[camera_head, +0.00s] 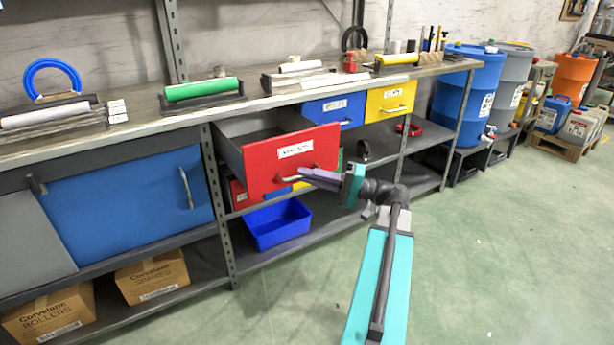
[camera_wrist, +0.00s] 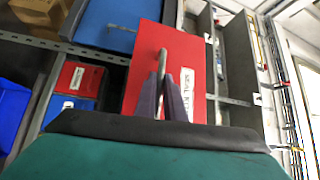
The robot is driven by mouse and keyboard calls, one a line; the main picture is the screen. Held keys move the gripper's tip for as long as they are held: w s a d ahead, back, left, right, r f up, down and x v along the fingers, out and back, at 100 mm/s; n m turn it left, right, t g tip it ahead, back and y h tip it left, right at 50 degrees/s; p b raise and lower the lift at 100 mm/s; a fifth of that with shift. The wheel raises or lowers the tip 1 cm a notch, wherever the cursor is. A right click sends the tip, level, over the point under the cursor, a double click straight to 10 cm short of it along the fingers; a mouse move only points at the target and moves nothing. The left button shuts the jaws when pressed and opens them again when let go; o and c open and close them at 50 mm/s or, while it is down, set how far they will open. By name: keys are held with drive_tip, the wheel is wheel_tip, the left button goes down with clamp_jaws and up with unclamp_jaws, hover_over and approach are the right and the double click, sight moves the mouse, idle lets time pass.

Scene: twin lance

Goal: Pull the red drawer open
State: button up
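The red drawer (camera_head: 262,165) stands well out from the bench, and its grey, empty-looking inside shows behind the red front. The front carries a white label and a metal handle. In the wrist view the red front (camera_wrist: 200,50) fills the middle, with its handle (camera_wrist: 163,58) running between my fingers. My gripper (camera_head: 304,172) reaches the handle from the front right. In the wrist view the dark fingers of my gripper (camera_wrist: 161,84) sit close on both sides of the handle and appear shut on it.
Blue (camera_head: 334,109) and yellow (camera_head: 391,101) drawers sit closed to the right. A large blue cabinet door (camera_head: 133,200) is at left. A blue bin (camera_head: 276,224) stands on the lower shelf below the red drawer. Open green floor (camera_head: 480,250) lies in front and right.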

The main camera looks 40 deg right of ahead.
drive_tip(key=o, duration=0.3)
drive_tip(key=shift+d, duration=0.25)
drive_tip(key=shift+o, duration=0.7)
drive_tip(key=shift+a, duration=0.1)
drive_tip(key=shift+s, duration=0.1)
drive_tip(key=p+v, duration=0.1)
drive_tip(key=v, duration=0.6)
drive_tip(key=shift+p, duration=0.35)
drive_tip(key=shift+f, duration=0.1)
